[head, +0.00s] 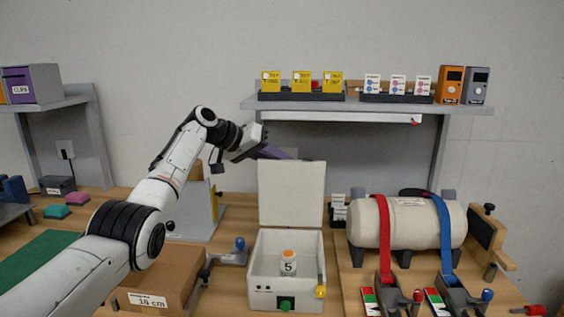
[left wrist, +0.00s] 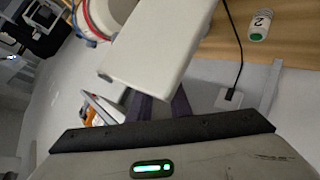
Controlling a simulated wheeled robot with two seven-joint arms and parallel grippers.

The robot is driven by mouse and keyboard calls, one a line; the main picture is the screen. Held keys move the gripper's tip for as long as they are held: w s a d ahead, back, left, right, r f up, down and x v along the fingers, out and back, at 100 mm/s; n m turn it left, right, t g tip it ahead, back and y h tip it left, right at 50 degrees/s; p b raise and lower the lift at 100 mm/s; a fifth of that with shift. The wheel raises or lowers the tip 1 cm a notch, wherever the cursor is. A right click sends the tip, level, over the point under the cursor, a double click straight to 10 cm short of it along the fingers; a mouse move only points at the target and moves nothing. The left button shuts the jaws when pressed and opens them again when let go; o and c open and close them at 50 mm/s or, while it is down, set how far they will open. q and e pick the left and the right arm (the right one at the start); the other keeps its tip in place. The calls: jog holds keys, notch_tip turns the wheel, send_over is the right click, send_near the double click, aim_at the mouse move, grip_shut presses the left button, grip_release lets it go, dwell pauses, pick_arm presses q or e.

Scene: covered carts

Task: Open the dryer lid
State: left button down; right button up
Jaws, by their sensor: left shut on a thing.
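The dryer is a white box (head: 260,293) with a green button and a yellow knob on its front. Its lid (head: 291,195) stands upright at the back, so the box is open. A white bottle (head: 288,266) with an orange cap and a "5" stands inside. My left gripper (head: 272,153), with purple fingers, is at the top edge of the lid, shut on it. In the left wrist view the pale lid (left wrist: 165,45) reaches down to the purple fingers (left wrist: 158,106), partly hiding them. My right gripper is not in view.
A cardboard box (head: 160,275) stands left of the dryer. A cream tank (head: 420,228) with red and blue straps stands to the right. A shelf (head: 290,103) with boxes hangs behind. In the left wrist view a bottle marked "2" (left wrist: 261,22) lies near a black cable (left wrist: 236,50).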

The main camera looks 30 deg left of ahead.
pick_arm(q)
jog(key=shift+s+a+f, duration=0.1)
jog(key=shift+f, duration=0.45)
jog(key=shift+s+a+f, duration=0.1)
jog(key=shift+f, duration=0.4)
jog(key=c, duration=1.9)
grip_release()
jog(key=o, duration=0.3)
jog(key=shift+a, duration=0.1)
jog(key=shift+o, duration=0.2)
jog(key=shift+a+r, duration=0.4)
jog(key=shift+r, duration=0.25)
jog(key=shift+s+a+r+p, duration=0.25)
jog(key=shift+a+r+p, duration=0.15)
jog(key=shift+a+r, duration=0.1)
jog(key=s+a+r, duration=0.2)
jog(key=a+r, duration=0.3)
jog(key=r, duration=0.1)
jog(key=shift+s+a+r, duration=0.35)
jog(key=shift+s, duration=0.05)
